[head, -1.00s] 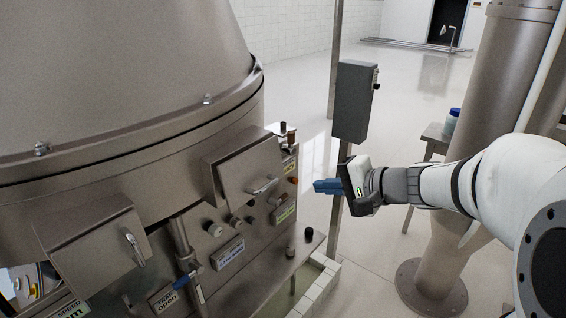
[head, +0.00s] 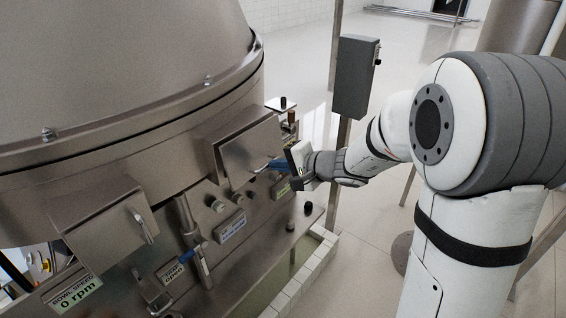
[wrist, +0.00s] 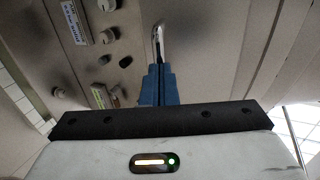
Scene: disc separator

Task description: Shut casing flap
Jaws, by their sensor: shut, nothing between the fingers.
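The casing flap (head: 252,143) is a flat steel plate with a bar handle, at the right of the machine's casing (head: 140,140). It stands out from the casing wall at a slant; how far it is open is hard to tell. My gripper (head: 276,165) has its blue fingers shut and empty, at the lower right part of this flap. In the wrist view the finger tips (wrist: 159,72) are just below the handle (wrist: 157,40). I cannot tell whether they touch it. My gripper partly hides the handle in the head view.
A second flap (head: 105,228) with a handle is at the left, above a speed display (head: 77,295). Knobs (head: 217,206) and a lever (head: 200,265) with a blue grip sit below. A grey box (head: 355,78) on a post stands behind my arm.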

